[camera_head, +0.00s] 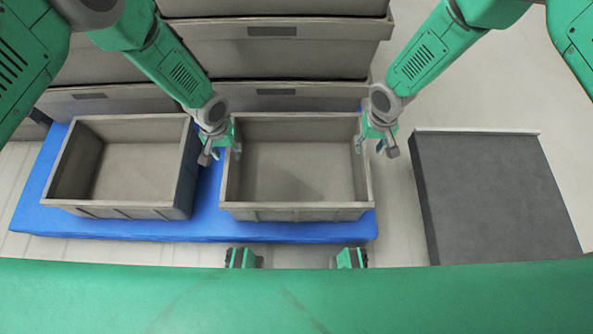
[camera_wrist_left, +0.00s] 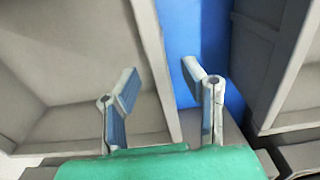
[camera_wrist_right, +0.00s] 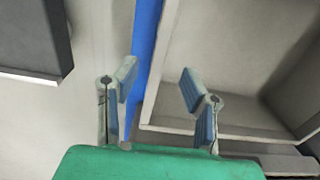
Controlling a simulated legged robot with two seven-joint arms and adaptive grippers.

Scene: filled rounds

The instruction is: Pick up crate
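A grey open-topped crate (camera_head: 297,213) stands empty on the blue pallet (camera_head: 215,229) in the middle of the head view. My left gripper (camera_head: 222,153) is at its left wall. In the left wrist view the open fingers (camera_wrist_left: 163,85) are apart, with the crate's rim (camera_wrist_left: 157,60) running between them. My right gripper (camera_head: 374,147) is at the right wall. In the right wrist view the open fingers (camera_wrist_right: 157,85) stand on either side of the rim (camera_wrist_right: 156,65). I cannot tell whether any finger touches the crate.
A second empty grey crate (camera_head: 118,208) stands to the left on the pallet, with a narrow blue gap between. Stacked grey crates (camera_head: 275,58) rise close behind. A dark grey platform (camera_head: 490,195) lies to the right, with bare floor between it and the pallet.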

